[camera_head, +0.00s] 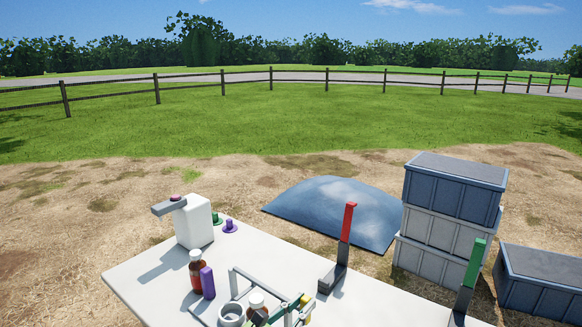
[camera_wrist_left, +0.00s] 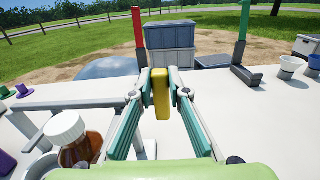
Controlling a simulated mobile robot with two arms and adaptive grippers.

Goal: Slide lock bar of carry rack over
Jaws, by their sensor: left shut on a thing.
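The carry rack (camera_head: 234,281) is a light grey frame at the near edge of the head view, on the white table. A brown bottle with a pale cap (camera_head: 257,301) and a grey cup (camera_head: 231,314) are at it. My left gripper (camera_head: 299,303) is at the rack's right side, partly cut off by the picture edge. In the left wrist view my left gripper (camera_wrist_left: 161,88) is shut on an upright yellow handle (camera_wrist_left: 161,100), one teal finger on each side. It seems to belong to the lock bar; the bar itself is hidden. My right gripper is not in view.
A brown bottle (camera_head: 196,272) and a purple block (camera_head: 207,283) stand left of the rack. A white canister (camera_head: 194,222) is behind them. A red-topped post (camera_head: 347,225) and a green-topped post (camera_head: 473,266) stand right. The table (camera_head: 145,275) is clear at left.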

